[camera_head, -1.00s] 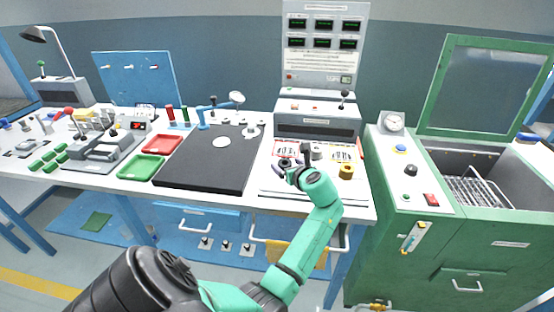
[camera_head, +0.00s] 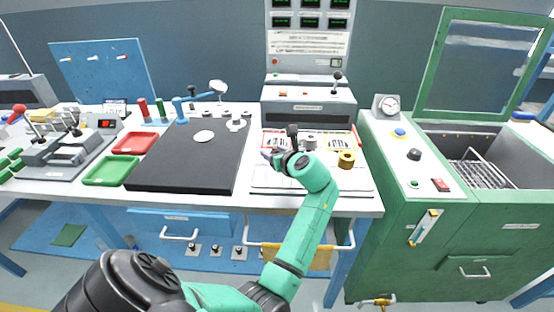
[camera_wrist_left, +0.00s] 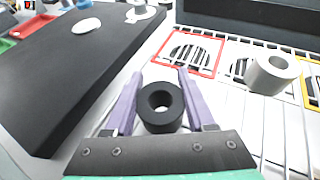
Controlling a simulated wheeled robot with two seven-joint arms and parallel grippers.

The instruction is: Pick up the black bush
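The black bush (camera_wrist_left: 160,107) is a short dark ring with a round hole. In the left wrist view it sits between the two purple fingers of my left gripper (camera_wrist_left: 159,78), which lie close against its sides; the fingertips reach past it. My left gripper (camera_head: 273,154) is low over the left part of the white tray in the head view, where its own wrist hides the bush. Whether the bush touches the tray is hard to tell. My right gripper is not in view.
A grey bush (camera_wrist_left: 272,74) stands right of the gripper, and a yellow bush (camera_head: 346,160) farther right on the white tray (camera_head: 268,181). A black plate (camera_head: 190,158) lies to the left. The display cabinet (camera_head: 309,112) stands behind; the green machine (camera_head: 450,225) is at right.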

